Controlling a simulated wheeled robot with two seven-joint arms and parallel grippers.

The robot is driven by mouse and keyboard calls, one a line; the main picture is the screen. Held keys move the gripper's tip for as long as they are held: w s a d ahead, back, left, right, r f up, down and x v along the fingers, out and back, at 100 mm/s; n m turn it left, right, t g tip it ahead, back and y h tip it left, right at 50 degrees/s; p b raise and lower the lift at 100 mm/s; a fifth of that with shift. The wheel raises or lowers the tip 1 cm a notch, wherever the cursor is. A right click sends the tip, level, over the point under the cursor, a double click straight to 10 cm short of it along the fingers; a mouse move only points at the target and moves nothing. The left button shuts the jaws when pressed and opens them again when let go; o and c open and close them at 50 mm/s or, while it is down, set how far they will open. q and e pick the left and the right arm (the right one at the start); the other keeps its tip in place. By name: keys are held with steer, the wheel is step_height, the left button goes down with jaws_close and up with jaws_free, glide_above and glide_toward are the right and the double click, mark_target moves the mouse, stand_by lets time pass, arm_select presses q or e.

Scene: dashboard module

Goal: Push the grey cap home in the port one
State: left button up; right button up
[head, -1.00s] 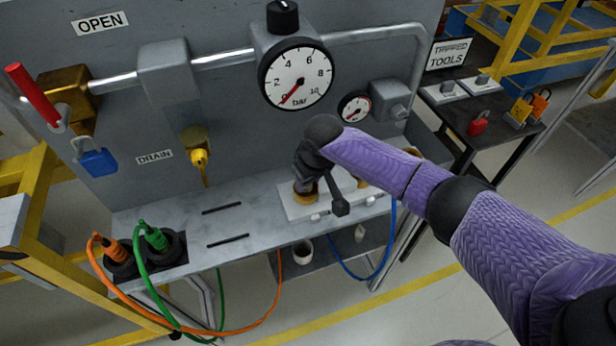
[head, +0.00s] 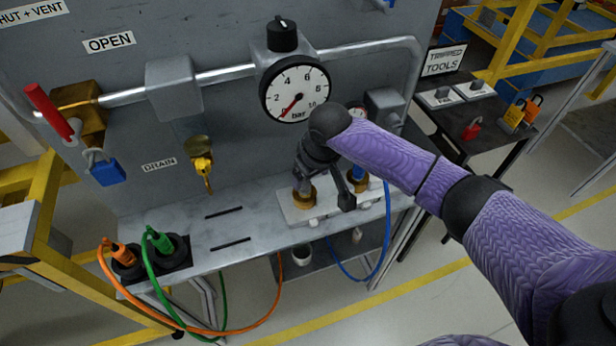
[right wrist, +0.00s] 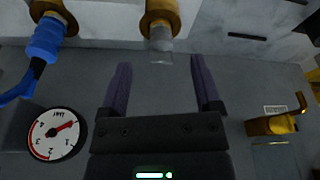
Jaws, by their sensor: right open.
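The grey cap (right wrist: 160,43) sits in a brass port (right wrist: 160,14) in the right wrist view. In the head view the left brass port (head: 303,198) stands on a pale block (head: 327,207), its top partly hidden by my gripper. How deep the cap sits I cannot tell. My right gripper (head: 308,170) is above this port. Its two fingers (right wrist: 161,68) are open and empty, one to each side of the cap's line, with the cap's end near fingertip level. My left gripper is not in view.
A blue plug (right wrist: 46,40) with a blue hose is in the neighbouring brass port. A pressure gauge (head: 296,92) and a yellow drain valve (head: 202,165) are on the panel behind. Green and orange plugs (head: 160,240) stand on the shelf's left. The shelf's middle is clear.

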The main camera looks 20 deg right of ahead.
steer(key=shift+p+v, duration=0.35)
steer(key=shift+v, duration=1.3)
